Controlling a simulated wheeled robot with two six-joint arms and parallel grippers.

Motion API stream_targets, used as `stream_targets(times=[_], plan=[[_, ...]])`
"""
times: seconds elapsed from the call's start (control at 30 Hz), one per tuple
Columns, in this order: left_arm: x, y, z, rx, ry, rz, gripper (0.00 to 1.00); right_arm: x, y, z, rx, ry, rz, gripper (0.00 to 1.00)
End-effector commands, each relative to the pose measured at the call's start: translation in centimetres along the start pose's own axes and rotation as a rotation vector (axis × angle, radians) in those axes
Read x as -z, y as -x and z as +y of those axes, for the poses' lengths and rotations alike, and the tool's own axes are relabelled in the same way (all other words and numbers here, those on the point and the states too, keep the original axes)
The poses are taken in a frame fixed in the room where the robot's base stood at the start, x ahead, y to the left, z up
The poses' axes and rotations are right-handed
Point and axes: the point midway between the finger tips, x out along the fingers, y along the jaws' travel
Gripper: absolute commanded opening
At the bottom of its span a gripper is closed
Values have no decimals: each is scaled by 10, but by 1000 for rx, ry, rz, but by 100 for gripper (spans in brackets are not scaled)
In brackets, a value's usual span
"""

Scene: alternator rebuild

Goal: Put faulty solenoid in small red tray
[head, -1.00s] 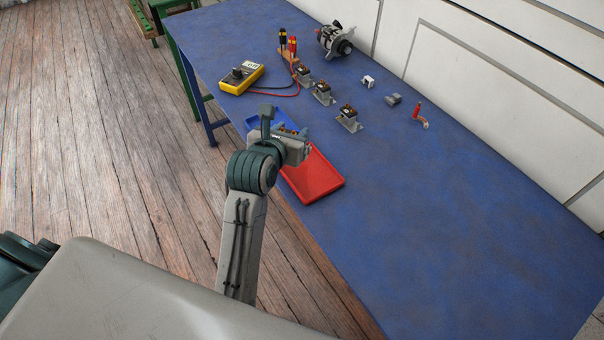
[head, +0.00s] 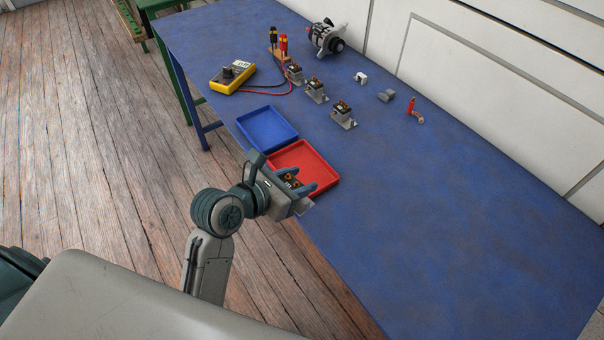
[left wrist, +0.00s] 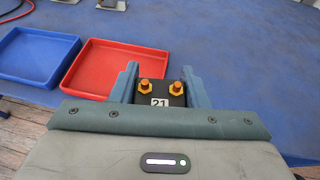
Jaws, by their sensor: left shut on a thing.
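My left gripper (head: 298,187) is shut on a solenoid (head: 290,181), which has a black top and two brass terminals. In the left wrist view the solenoid (left wrist: 161,97) sits between the two blue-grey fingers and bears a label reading 21. The small red tray (head: 318,161) lies near the table's front edge. In the head view the gripper and solenoid cover its near corner. In the left wrist view the red tray (left wrist: 100,65) is empty in its visible part, ahead and left of the fingers. I cannot tell the solenoid's height. My right gripper is not in view.
A blue tray (head: 267,129) stands beside the red one, further left. Several similar solenoids (head: 343,115) stand beyond the trays. A yellow multimeter (head: 231,77), an alternator (head: 326,39) and small parts lie further back. The blue table (head: 430,220) is clear on the right.

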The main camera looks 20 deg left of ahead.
Motion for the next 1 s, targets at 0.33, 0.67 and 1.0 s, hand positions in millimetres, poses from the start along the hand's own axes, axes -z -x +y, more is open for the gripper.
stream_targets(times=[0.33, 0.67, 1.0], plan=[[12, 11, -27, 136, -61, -22, 11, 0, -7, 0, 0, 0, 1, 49], [-7, -44, 23, 138, -63, -23, 11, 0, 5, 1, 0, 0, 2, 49], [-22, -98, 70, 138, -60, -23, 11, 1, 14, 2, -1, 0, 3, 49]])
